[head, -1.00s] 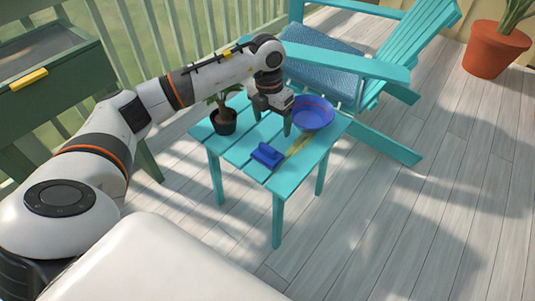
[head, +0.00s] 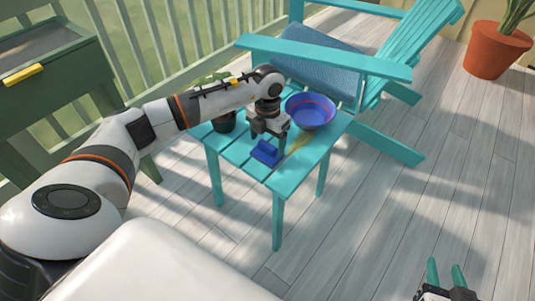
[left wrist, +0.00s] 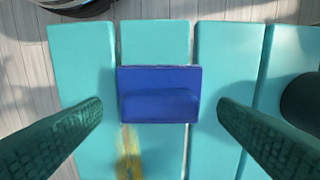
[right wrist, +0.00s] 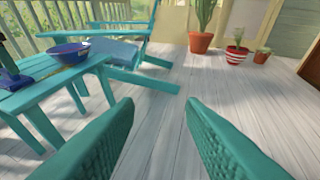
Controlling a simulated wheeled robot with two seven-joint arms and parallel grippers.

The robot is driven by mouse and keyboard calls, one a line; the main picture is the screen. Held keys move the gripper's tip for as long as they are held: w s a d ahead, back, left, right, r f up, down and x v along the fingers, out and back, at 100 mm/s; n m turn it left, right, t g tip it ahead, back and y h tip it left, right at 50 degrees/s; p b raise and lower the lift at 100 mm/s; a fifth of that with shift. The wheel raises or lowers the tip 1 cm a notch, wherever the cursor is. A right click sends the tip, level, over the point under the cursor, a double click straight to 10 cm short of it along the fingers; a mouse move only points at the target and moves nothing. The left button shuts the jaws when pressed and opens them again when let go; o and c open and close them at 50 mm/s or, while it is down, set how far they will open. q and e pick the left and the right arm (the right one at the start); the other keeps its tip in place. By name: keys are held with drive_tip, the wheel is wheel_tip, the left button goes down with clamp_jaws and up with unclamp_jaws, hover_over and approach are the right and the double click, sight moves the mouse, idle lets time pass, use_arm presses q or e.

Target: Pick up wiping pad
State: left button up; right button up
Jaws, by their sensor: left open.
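The blue wiping pad (head: 266,153) lies on the slatted turquoise side table (head: 310,158). In the left wrist view the pad (left wrist: 159,95) sits between the two fingers, with a raised grip on top. My left gripper (head: 267,139) is open above the pad, one finger to each side, not visibly touching it. The left gripper (left wrist: 160,118) holds nothing. My right gripper (head: 445,272) is at the lower right of the head view, over the floor and away from the table. In the right wrist view it (right wrist: 158,115) is open and empty.
A blue bowl (head: 310,111) stands on the table right of the left gripper. A yellow stain (head: 298,143) lies beside the pad. A turquoise chair (head: 335,52) is behind the table.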

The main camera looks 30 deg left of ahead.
sight(268, 144)
use_arm(q)
drive_tip(key=shift+f, duration=1.15)
use_arm(e)
drive_tip(key=shift+w+a+r+t+y, duration=0.2)
drive_tip(key=shift+w+r+t, duration=0.1)
drive_tip(key=shift+r+t, duration=0.25)
drive_tip(key=shift+w+a+r+t+y, duration=0.2)
drive_tip(key=shift+w+r+t, duration=0.15)
drive_tip(key=shift+r, duration=0.35)
use_arm(q)
drive_tip(key=c, duration=1.1)
drive_tip(key=shift+r, duration=0.1)
